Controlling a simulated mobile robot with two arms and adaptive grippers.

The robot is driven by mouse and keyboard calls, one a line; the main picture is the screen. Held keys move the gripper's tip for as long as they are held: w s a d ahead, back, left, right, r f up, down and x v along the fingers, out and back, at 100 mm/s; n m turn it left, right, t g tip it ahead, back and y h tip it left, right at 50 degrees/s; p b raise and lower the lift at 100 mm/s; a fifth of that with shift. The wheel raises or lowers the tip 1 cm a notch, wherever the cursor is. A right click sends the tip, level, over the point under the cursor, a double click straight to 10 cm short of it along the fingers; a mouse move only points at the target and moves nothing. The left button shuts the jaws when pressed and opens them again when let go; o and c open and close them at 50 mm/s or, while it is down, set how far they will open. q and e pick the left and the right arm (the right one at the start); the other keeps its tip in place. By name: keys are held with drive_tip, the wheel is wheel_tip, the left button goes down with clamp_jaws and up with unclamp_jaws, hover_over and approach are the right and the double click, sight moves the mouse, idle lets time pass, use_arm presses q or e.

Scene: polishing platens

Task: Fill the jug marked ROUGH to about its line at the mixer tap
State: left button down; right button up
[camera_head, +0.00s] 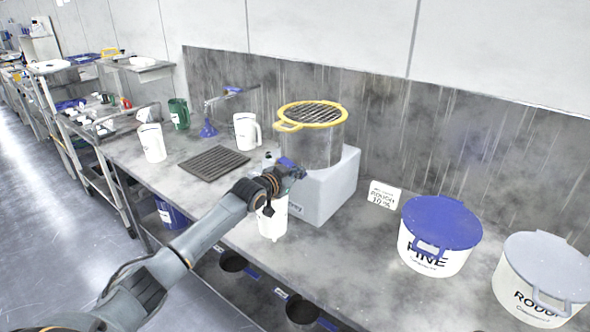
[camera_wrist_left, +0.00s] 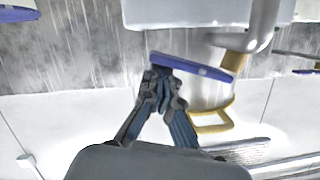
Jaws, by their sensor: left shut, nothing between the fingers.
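A white jug (camera_head: 272,222) stands at the bench's front edge, before the grey mixer base (camera_head: 333,190). Its upper part and any marking are hidden behind my left gripper (camera_head: 290,172). The mixer's steel vessel (camera_head: 323,148) has a yellow-rimmed grille on top. In the left wrist view my left gripper (camera_wrist_left: 165,80) is shut and empty, its fingertips against or very near a blue bar (camera_wrist_left: 205,68) that looks like the tap lever; contact is unclear. A yellow-banded pipe (camera_wrist_left: 236,62) is beside it. My right gripper is not in view.
A blue-lidded FINE tub (camera_head: 440,225) and grey-lidded ROUGH tub (camera_head: 543,280) stand at right, near a ROUGH card (camera_head: 384,195).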

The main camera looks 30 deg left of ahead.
use_arm(q)
wheel_tip(320, 180, up, 4)
drive_tip(key=d+p, duration=0.1)
drive_tip(key=p, duration=0.4)
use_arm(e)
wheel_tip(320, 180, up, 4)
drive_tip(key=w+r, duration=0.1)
use_arm(q)
drive_tip(key=b+v, duration=0.4)
drive_tip(key=v, duration=0.5)
drive_tip(key=shift+s+d+f+b, duration=0.15)
drive_tip(key=shift+s+d+b, duration=0.1)
drive_tip(key=shift+s+b, duration=0.1)
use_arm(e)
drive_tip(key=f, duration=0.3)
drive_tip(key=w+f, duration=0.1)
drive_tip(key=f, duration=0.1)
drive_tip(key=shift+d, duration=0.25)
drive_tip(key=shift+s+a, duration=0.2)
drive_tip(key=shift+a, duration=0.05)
